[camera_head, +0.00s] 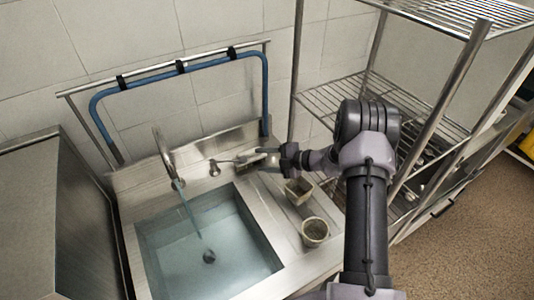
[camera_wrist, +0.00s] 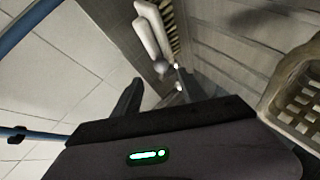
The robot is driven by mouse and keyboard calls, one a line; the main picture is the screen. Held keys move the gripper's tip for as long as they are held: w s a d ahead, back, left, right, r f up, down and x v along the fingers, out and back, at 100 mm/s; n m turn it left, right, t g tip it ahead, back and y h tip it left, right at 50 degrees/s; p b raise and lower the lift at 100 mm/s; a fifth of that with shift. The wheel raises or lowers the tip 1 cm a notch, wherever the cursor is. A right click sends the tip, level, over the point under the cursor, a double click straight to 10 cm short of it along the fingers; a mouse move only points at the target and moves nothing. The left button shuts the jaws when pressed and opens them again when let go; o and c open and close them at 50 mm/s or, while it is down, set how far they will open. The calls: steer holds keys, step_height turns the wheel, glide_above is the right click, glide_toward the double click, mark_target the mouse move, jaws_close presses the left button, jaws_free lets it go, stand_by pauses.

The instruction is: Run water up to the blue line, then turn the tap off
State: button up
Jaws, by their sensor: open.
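The steel sink (camera_head: 274,237) has a curved tap (camera_head: 165,150) at its back edge. A thin stream of water (camera_head: 188,212) falls from the spout into the basin. Pale blue water (camera_head: 225,235) stands in the basin, with the dark drain showing through it. I cannot make out a blue line on the basin wall. The tap lever (camera_head: 222,162) sits right of the spout and points right. My gripper (camera_head: 276,159) is open, to the right of the lever, above the back ledge. Its dark fingers (camera_wrist: 157,92) are apart in the wrist view, with nothing clearly held between them.
A pale brush-like thing (camera_wrist: 155,28) lies beyond my fingers. Two small perforated baskets (camera_head: 298,190) (camera_head: 315,232) stand on the drainboard, one near my arm. A blue hose (camera_head: 200,66) hangs on a wall rail. A wire shelf rack (camera_head: 330,92) stands at right.

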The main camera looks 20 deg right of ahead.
mark_target(246, 160)
steer(key=shift+w+f, duration=0.2)
steer(key=shift+w, duration=0.05)
steer(key=b+x, duration=0.1)
steer(key=x, duration=0.2)
steer(key=b+x, duration=0.1)
steer(key=x, duration=0.3)
steer(key=shift+s+a, duration=0.15)
steer(key=shift+a, duration=0.2)
steer(key=shift+c, duration=0.4)
jaws_close()
stand_by(0.3)
